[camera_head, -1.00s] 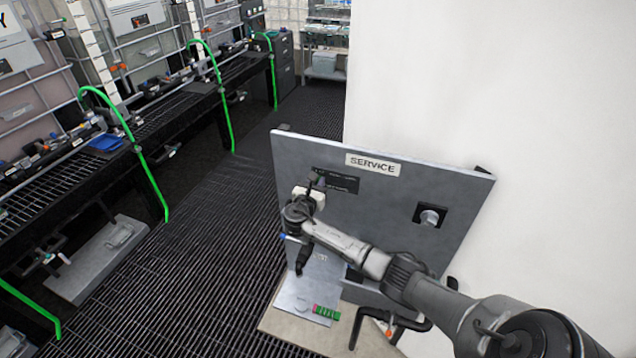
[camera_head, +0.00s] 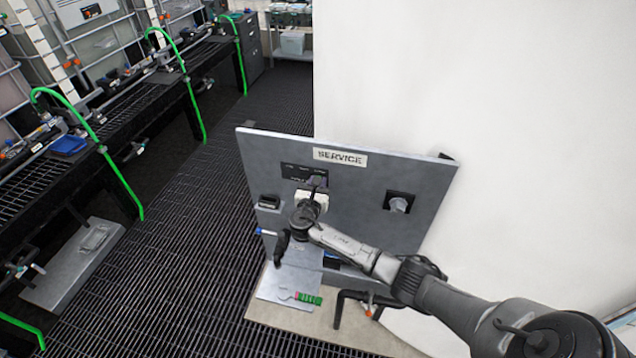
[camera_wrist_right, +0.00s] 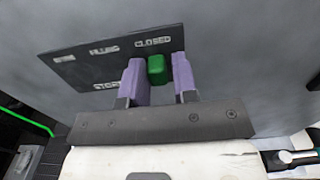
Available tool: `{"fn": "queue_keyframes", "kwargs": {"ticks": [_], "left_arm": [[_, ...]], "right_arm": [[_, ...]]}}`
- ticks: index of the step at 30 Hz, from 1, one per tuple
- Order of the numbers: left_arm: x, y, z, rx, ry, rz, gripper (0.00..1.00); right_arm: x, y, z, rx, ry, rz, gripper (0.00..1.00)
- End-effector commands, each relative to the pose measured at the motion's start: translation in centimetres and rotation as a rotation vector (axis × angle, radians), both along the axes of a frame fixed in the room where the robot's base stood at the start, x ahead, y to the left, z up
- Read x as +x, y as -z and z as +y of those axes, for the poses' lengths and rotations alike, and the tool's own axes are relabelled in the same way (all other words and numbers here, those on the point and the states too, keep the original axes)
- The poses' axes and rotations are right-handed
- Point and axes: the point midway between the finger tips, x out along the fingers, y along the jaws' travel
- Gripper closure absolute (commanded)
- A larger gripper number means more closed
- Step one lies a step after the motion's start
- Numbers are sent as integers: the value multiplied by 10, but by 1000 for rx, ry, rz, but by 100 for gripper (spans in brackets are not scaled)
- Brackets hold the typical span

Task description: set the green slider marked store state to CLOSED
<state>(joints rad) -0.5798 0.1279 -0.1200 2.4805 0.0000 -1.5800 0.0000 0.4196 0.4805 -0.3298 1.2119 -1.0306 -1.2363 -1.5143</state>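The green slider (camera_wrist_right: 156,68) is in the right wrist view, on a dark label plate (camera_wrist_right: 85,62) on the grey panel. It sits directly below the word CLOSED, at the right end of the label row. My right gripper (camera_wrist_right: 160,80) has its two purple fingers on either side of the slider. The left finger looks close to or against it; a small gap shows on the right, so the fingers look open around it. In the head view my right gripper (camera_head: 318,184) is at the plate (camera_head: 299,173), hiding the slider. My left gripper is not in view.
The SERVICE panel (camera_head: 262,155) also carries a round knob (camera_head: 398,203) at right and a small dark box (camera_head: 269,202) at left. Below is a metal plate (camera_head: 272,287) with a green and red strip (camera_head: 308,299). A white wall (camera_head: 480,100) stands at right; grating floor lies left.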

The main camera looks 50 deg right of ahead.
Motion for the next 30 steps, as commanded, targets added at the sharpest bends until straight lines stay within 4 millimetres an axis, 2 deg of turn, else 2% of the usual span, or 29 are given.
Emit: {"fn": "queue_keyframes", "kwargs": {"ticks": [1, 6, 16, 20, 30], "left_arm": [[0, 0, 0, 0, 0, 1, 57], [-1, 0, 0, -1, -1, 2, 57], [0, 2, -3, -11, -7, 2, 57], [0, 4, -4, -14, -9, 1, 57], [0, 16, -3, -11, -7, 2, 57]], "right_arm": [[0, 0, -1, 0, 1, 1, 70], [0, 0, 0, 0, -1, 1, 55], [-2, 2, 6, 1, -4, 2, 55], [-10, 3, 23, 3, -6, 1, 55], [-39, 3, 83, 4, -4, 2, 55]]}}
